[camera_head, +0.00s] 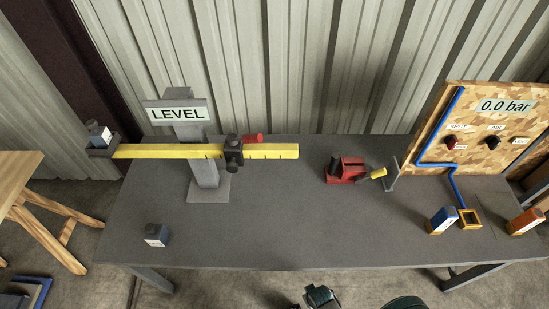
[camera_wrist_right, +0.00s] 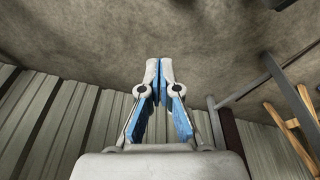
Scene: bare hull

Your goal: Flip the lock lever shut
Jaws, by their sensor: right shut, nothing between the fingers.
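A balance stands on the grey table, with a yellow beam (camera_head: 272,151) that looks about level. A dark sliding block (camera_head: 233,152) sits on the beam, and a red handle (camera_head: 253,138) sticks out to its right above the beam. A red device (camera_head: 347,169) with a yellow-tipped lever (camera_head: 378,173) pointing right stands on the table. No label shows which of these is the lock lever. My right gripper (camera_wrist_right: 160,66) is shut and empty in the right wrist view, its fingertips together, away from these things. My left gripper is not in view.
A dark block (camera_head: 101,134) sits on the beam's left pan; another (camera_head: 156,235) lies at the table's front left. A wooden panel (camera_head: 470,125) reads 0.0 bar. The table's front middle is clear.

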